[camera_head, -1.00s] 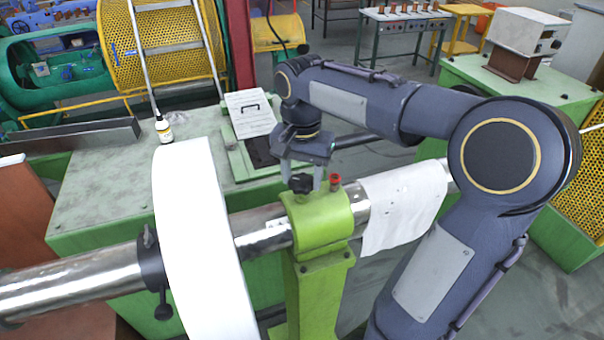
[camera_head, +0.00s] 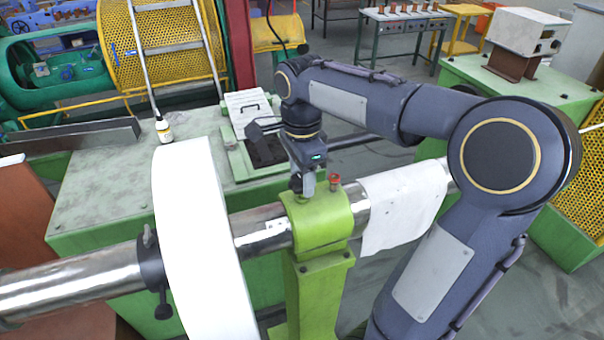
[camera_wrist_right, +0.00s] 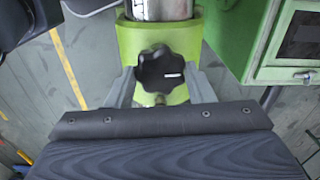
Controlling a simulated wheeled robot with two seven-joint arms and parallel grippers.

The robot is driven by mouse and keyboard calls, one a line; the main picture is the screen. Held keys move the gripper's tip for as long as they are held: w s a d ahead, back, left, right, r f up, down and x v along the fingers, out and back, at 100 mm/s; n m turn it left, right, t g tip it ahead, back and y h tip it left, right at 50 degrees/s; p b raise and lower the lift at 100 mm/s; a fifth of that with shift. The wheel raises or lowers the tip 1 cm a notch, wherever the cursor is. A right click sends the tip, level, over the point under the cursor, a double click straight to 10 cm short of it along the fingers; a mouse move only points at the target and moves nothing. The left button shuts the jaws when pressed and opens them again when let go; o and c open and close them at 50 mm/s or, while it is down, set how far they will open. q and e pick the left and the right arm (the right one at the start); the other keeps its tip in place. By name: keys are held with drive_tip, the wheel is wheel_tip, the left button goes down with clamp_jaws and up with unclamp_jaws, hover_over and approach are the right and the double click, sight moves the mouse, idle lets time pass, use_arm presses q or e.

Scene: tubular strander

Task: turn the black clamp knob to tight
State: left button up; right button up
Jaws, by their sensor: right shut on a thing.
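The black clamp knob (camera_wrist_right: 161,71) is a lobed knob on the green clamp block, with a small white mark on its face. In the head view the knob (camera_head: 297,183) sits on top of the green clamp (camera_head: 318,222), partly hidden by my right gripper. My right gripper (camera_head: 308,184) comes down from above and is shut on the knob. In the right wrist view its grey fingers (camera_wrist_right: 160,90) stand on either side of the knob. My left gripper is not in view.
A red knob (camera_head: 334,179) stands close to the right of my gripper. A steel shaft (camera_head: 262,230) runs through the clamp. A big white disc (camera_head: 200,240) is on the shaft at left, and a white cloth (camera_head: 402,208) hangs over it at right.

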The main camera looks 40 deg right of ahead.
drive_tip(key=shift+r+m, duration=0.1)
drive_tip(key=shift+m, duration=0.5)
drive_tip(key=o, duration=1)
wheel_tip(320, 180, up, 8)
drive_tip(key=shift+f+b, duration=0.15)
drive_tip(key=shift+b, duration=0.2)
drive_tip(key=shift+s+f, duration=0.1)
drive_tip(key=s+a+f+n+t+y+b, duration=0.1)
drive_tip(key=s+a+f+n+t, duration=0.1)
drive_tip(key=s+a+f+n, duration=0.2)
drive_tip(key=s+a+f+n+t+y+b, duration=0.1)
drive_tip(key=s+a+f+n+t, duration=0.1)
drive_tip(key=s+f+n, duration=0.3)
drive_tip(key=s+a+f+n+t+y+b, duration=0.1)
drive_tip(key=s+a+f+n, duration=0.4)
drive_tip(key=f+n, duration=0.3)
drive_tip(key=shift+s+a+f+n+t+y+b, duration=0.1)
drive_tip(key=shift+s+a+n+t+y+b, duration=0.1)
drive_tip(key=shift+n, duration=0.55)
drive_tip(key=shift+s+a+f+n+t+y+b, duration=0.1)
drive_tip(key=shift+n+t+y+b, duration=0.1)
drive_tip(key=shift+n, duration=0.55)
